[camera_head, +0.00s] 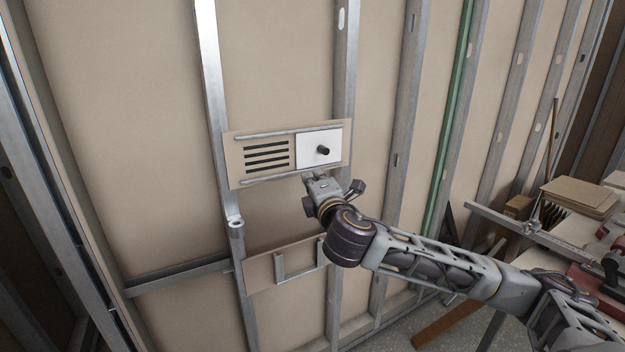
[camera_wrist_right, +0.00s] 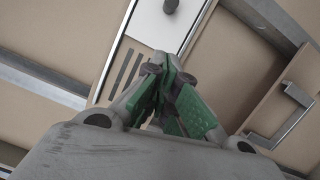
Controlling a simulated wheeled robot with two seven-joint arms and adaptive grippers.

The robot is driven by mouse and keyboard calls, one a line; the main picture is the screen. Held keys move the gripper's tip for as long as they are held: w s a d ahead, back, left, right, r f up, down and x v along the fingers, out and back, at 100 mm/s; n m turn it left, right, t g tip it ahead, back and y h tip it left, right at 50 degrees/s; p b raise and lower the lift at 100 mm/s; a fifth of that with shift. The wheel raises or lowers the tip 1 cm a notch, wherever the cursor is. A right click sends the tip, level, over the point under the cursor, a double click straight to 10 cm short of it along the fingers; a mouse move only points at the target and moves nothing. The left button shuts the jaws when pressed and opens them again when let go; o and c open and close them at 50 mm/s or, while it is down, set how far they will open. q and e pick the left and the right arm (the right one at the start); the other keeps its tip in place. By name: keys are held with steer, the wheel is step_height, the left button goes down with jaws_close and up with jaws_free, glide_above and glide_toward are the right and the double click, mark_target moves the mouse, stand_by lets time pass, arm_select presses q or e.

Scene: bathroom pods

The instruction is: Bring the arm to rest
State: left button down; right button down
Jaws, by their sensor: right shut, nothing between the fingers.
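My right arm comes in from the lower right of the head view. Its gripper (camera_head: 318,180) is just below a wall panel with a slotted vent (camera_head: 267,157) and a white plate (camera_head: 319,148) with a dark knob (camera_head: 323,150). In the right wrist view the green-padded fingers (camera_wrist_right: 175,95) are closed together with nothing between them. The white plate (camera_wrist_right: 158,25) and the knob (camera_wrist_right: 171,5) show beyond them at the top. I cannot tell whether the fingertips touch the panel. My left gripper is not in view.
A lower board with a metal U-shaped handle (camera_head: 301,262) is below the gripper. Metal studs (camera_head: 222,110) line the wall. A bench at right holds stacked boards (camera_head: 580,197) and red tools (camera_head: 610,278). The wall left of the panel is clear.

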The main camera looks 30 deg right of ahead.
stand_by(0.5)
steer(key=s+a+f+m+g+y, duration=0.1)
steer(key=s+a+f+m+g, duration=0.15)
steer(key=f, duration=0.55)
steer(key=s+a+f+m+g, duration=0.1)
steer(key=s+f+m+g, duration=0.15)
steer(key=f, duration=0.55)
steer(key=s+a+f+m+g+y, duration=0.1)
steer(key=s+a+f+m+g, duration=0.15)
steer(key=f, duration=0.55)
steer(key=s+a+f+m+g+y, duration=0.15)
steer(key=s+f+m+g, duration=0.6)
steer(key=s+f, duration=1.15)
steer(key=s+f+g, duration=0.1)
steer(key=s+f, duration=0.2)
steer(key=f, duration=3)
steer(key=s+d+f, duration=0.2)
steer(key=s+f, duration=0.7)
steer(key=s, duration=0.2)
steer(key=s+d+f+g, duration=0.1)
steer(key=s+d+f, duration=0.1)
steer(key=s+f, duration=0.8)
steer(key=shift+s+d+f, duration=0.25)
steer(key=shift+s+d, duration=0.05)
steer(key=shift+s, duration=0.25)
